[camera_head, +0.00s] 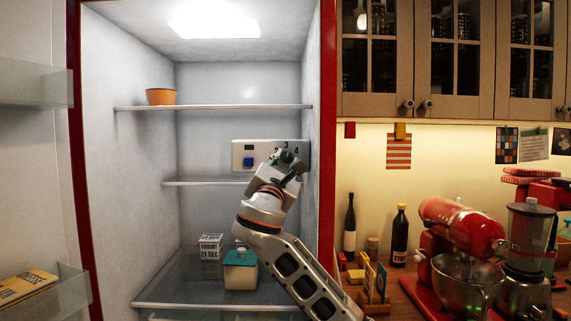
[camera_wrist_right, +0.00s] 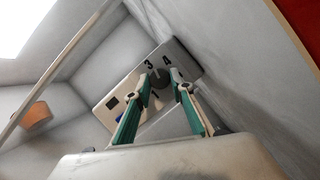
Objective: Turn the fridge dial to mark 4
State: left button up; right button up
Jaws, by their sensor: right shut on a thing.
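The white control panel (camera_head: 240,147) is on the fridge's back wall at the right, between two shelves. It also shows in the wrist view (camera_wrist_right: 133,82). The numerals 3 and 4 show along its top edge, and another numeral shows lower in the wrist view. The round grey dial (camera_wrist_right: 160,77) is on the panel, mostly behind the fingers. My right gripper (camera_head: 287,160) is at the panel, and its green-sided fingers (camera_wrist_right: 161,88) are shut on the dial from both sides. I cannot tell which mark the dial points at. My left gripper is out of view.
The fridge's right wall (camera_head: 318,90) is close beside my right arm. A shelf (camera_head: 205,183) runs just below the panel. An orange bowl (camera_head: 161,97) is on the upper shelf. A teal-lidded container (camera_head: 240,272) and a yogurt carton (camera_head: 210,245) stand below.

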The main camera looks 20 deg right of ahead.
jog(key=m+g, duration=0.1)
jog(key=m, duration=0.1)
jog(key=m+h, duration=0.1)
jog(key=m, duration=0.2)
jog(key=shift+a+r+g, duration=0.1)
jog(key=shift+a+g, duration=0.1)
jog(key=shift+g, duration=0.2)
jog(key=shift+w+r+m+g+h+p, duration=0.1)
jog(key=shift+m+g+h+p, duration=0.3)
jog(key=shift+m, duration=0.6)
jog(key=shift+m+g, duration=0.3)
jog(key=shift+m, duration=0.5)
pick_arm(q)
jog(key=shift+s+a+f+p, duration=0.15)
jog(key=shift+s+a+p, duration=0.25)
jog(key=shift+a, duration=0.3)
pick_arm(e)
jog(key=shift+r+m+g, duration=0.1)
jog(key=shift+m+g, duration=0.3)
jog(key=shift+m, duration=0.5)
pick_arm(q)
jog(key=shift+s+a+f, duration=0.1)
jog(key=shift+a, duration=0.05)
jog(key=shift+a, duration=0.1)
pick_arm(e)
jog(key=o, duration=1.1)
